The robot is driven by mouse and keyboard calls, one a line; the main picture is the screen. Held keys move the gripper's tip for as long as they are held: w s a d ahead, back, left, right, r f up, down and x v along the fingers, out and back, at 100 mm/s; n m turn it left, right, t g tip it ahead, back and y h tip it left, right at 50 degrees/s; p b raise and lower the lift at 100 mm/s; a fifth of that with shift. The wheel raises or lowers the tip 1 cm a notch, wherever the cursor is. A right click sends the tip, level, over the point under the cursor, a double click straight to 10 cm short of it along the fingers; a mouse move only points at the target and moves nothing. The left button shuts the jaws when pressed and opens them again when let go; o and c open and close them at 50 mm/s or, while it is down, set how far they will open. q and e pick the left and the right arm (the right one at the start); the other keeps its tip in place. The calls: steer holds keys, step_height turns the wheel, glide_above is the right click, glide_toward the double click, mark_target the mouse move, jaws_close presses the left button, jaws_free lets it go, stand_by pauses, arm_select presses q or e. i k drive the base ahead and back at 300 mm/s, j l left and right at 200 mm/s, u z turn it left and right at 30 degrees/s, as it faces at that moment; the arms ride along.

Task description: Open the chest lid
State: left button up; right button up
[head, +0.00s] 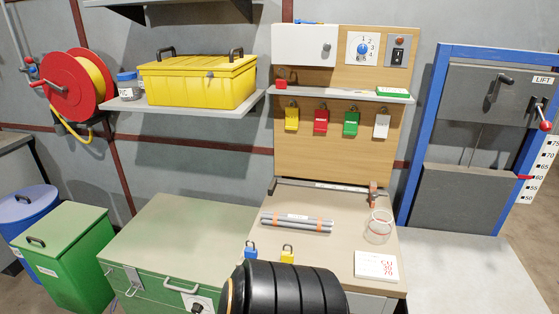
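A green chest (140,283) stands low at the left of the workbench, with its pale green lid (175,232) down. A hasp or latch (130,280) shows on its front left and a light bar handle (182,287) on its front. A dark knob (197,308) shows at the bottom edge by a white label. The chest's lower front is cut off by the picture's edge. Neither of my grippers is in view.
A workbench (340,262) holds a bundle of grey rods (297,222), a glass jar (379,227), and blue (251,249) and yellow (288,254) padlocks. A shelf (185,106) bearing a yellow box (200,82) overhangs behind the chest. A green bin (67,262) stands left.

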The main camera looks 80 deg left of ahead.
mark_target(197, 243)
steer(key=u, duration=2.8)
